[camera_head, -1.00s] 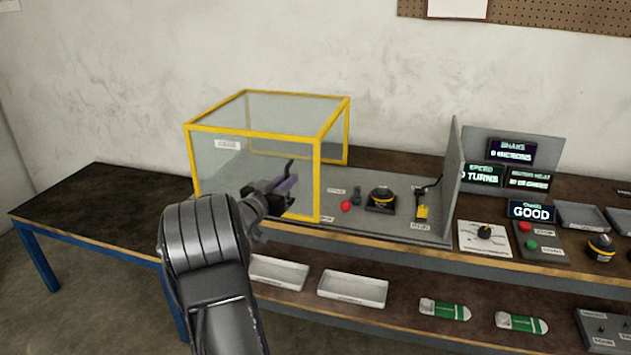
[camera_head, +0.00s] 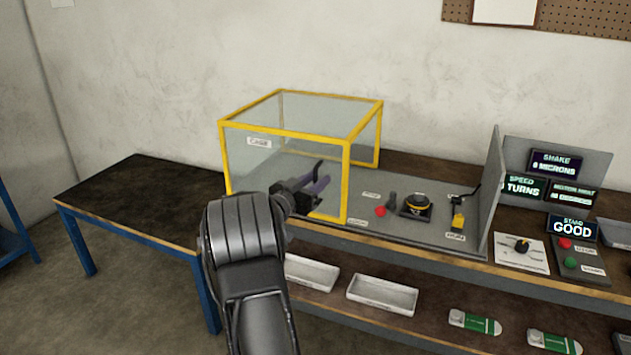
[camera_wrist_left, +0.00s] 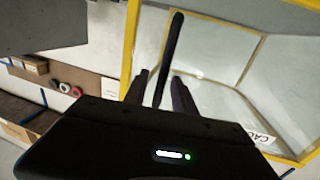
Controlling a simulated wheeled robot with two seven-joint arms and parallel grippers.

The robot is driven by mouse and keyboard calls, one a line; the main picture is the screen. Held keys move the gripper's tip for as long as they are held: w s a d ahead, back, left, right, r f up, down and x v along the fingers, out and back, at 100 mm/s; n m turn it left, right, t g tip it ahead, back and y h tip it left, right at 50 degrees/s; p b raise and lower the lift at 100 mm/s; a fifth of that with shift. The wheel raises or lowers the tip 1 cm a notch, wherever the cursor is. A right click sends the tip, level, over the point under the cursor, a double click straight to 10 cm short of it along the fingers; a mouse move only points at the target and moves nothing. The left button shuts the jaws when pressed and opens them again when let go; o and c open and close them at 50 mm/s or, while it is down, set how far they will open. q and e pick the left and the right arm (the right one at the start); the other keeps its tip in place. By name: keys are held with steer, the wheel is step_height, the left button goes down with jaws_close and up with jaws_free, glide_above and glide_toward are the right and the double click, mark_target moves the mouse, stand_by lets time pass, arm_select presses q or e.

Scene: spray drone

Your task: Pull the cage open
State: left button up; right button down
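The cage is a clear box with a yellow frame (camera_head: 283,133) on the bench. It stands closed over the left part of a grey panel, and its frame also shows in the wrist view (camera_wrist_left: 131,45). A dark bar handle (camera_head: 319,166) is at its front right; the handle runs up between my fingers in the wrist view (camera_wrist_left: 172,50). My left gripper (camera_head: 316,184) is at the cage front. In the wrist view its fingers (camera_wrist_left: 160,85) stand open on both sides of the handle, with gaps visible. My right gripper is not in view.
White trays (camera_head: 382,295) lie on the lower shelf. The dark table (camera_head: 140,195) at left is bare.

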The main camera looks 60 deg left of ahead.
arm_select(q)
steer(key=shift+s, duration=0.15)
steer(key=b+v, duration=0.1)
steer(key=v, duration=0.6)
steer(key=shift+s+d, duration=0.25)
stand_by(0.4)
